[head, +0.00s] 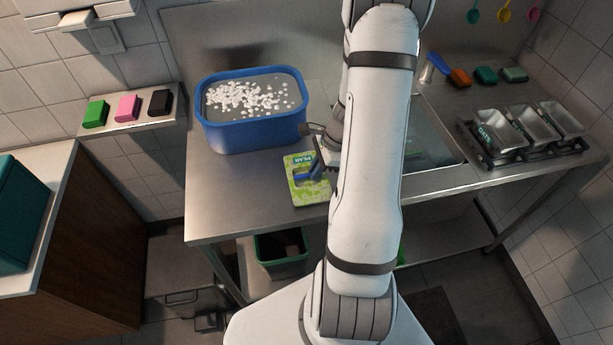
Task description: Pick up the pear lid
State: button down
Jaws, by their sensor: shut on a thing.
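The pear lid (307,193) is a flat green-patterned panel with the word PEAR on it and a blue part near its middle. It shows just left of my arm, over the front part of the steel counter, below the blue tub. My gripper (319,167) is at the lid's right side, shut on the lid. My arm hides much of the gripper and the lid's right edge. I cannot tell whether the lid touches the counter.
A blue tub (254,138) with white bits in grey liquid stands behind the lid. A sink (437,143) lies right of my arm. Metal tins (532,124) sit in a dark rack farther right. Sponges (129,107) lie on a left shelf. A green bin (281,249) is below.

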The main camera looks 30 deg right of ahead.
jog(key=shift+r, duration=0.1)
notch_tip(320, 180, up, 10)
dwell(0.7)
dwell(0.4)
